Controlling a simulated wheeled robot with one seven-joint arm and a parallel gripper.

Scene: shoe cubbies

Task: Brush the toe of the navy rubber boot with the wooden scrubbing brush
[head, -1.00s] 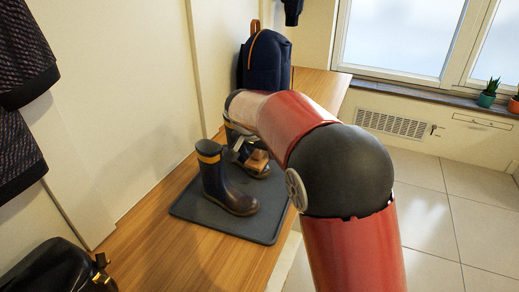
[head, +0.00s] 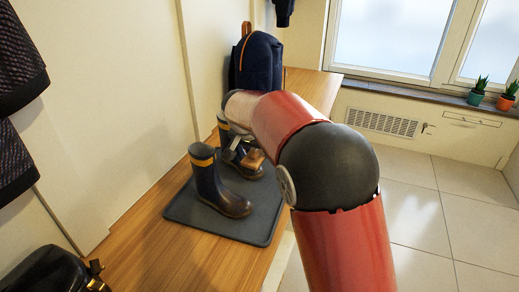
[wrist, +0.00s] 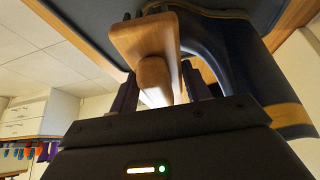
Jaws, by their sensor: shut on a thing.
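A pair of navy rubber boots with yellow bands stands upright on a dark grey tray (head: 235,229). The near boot (head: 209,186) is in plain view, toe to the right. The far boot (head: 224,133) is partly hidden by my gripper and the brush. My gripper (head: 238,154) is shut on the wooden scrubbing brush (head: 254,159), just over the far boot's toe area. In the wrist view the brush (wrist: 150,42) sits between my gripper's fingers (wrist: 160,88), close beside a navy boot (wrist: 228,55). I cannot tell whether the bristles touch it.
The tray lies on a wooden bench (head: 150,245) along the wall. A navy backpack (head: 257,65) stands behind the boots. A black bag (head: 50,268) is at the near left, and dark clothing (head: 18,60) hangs above. Tiled floor on the right is clear.

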